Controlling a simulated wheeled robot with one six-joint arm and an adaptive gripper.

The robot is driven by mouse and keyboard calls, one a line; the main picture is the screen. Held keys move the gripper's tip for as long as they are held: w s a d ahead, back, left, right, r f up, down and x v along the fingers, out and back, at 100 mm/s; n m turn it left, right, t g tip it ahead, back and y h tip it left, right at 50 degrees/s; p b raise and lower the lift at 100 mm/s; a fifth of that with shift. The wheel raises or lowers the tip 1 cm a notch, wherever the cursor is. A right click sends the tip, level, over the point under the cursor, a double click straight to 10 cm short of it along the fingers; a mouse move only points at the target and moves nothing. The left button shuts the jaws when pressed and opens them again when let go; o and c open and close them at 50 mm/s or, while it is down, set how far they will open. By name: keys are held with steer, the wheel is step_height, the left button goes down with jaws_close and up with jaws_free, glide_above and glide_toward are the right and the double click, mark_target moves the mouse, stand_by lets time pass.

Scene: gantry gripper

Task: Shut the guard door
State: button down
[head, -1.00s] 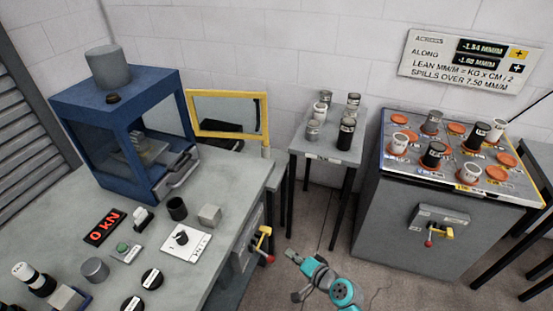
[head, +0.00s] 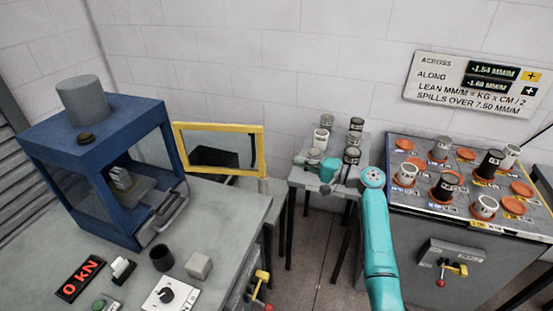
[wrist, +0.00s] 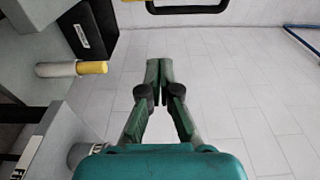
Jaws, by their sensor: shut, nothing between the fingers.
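The guard door (head: 262,150) is a yellow frame with a clear pane. It stands open, swung out to the right of the blue press housing (head: 100,130), whose near opening shows a grey block inside. My gripper (head: 299,161) is at the left end of my teal arm, over the small table and right of the door, apart from it in the head view. In the wrist view my gripper (wrist: 160,70) is shut and empty, its fingertips together. A dark and yellow bar at the top edge there may be part of the door; I cannot tell.
A small table (head: 295,177) with several grey and black pots stands behind my arm. A cabinet (head: 420,225) with pots and orange discs stands at right. The grey bench (head: 225,215) carries small items. In the wrist view a yellow-tipped cylinder (wrist: 70,69) juts in at left.

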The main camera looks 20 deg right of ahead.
steer(key=w+a, duration=0.3)
steer(key=a, duration=0.6)
stand_by(0.5)
stand_by(0.4)
